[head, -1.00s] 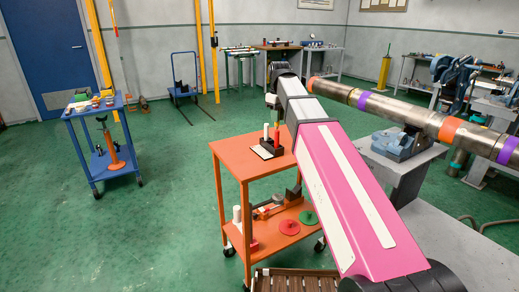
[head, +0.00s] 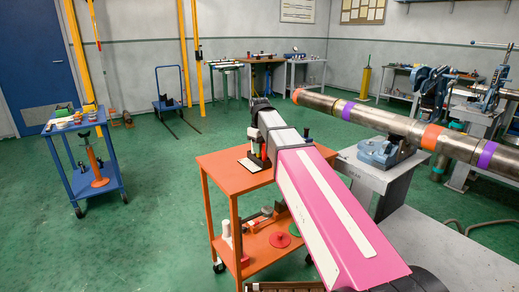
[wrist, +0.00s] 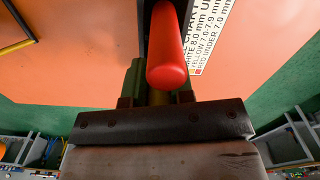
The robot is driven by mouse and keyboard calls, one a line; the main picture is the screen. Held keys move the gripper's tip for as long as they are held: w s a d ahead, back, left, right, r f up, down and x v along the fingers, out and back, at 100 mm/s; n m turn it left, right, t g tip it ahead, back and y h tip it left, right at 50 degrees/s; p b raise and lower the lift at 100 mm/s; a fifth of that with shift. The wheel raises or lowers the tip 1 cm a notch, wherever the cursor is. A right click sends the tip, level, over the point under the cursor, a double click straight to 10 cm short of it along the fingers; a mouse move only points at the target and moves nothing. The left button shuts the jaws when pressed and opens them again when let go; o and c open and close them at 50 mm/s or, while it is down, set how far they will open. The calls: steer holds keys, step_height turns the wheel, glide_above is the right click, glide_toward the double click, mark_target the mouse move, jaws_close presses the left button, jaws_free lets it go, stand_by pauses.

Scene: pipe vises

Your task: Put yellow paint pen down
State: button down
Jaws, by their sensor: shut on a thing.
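In the wrist view my gripper (wrist: 157,101) is low over the orange cart top (wrist: 75,50). A dark holder (wrist: 149,20) shows behind the red pen. In the head view the holder (head: 259,160) is on the orange cart, partly behind my arm. I cannot tell whether the yellow pen is seated in the holder.
A printed colour chart (wrist: 212,35) lies beside the holder. The orange cart's (head: 220,172) lower shelf carries red and green discs and other items. A grey bench with a vise (head: 386,152) and a long pipe (head: 400,124) stand to the right. A blue cart (head: 70,127) stands at the left.

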steer(key=shift+f, duration=0.25)
steer(key=c, duration=1)
jaws_free()
step_height(320, 180, up, 12)
steer(key=shift+r, duration=0.1)
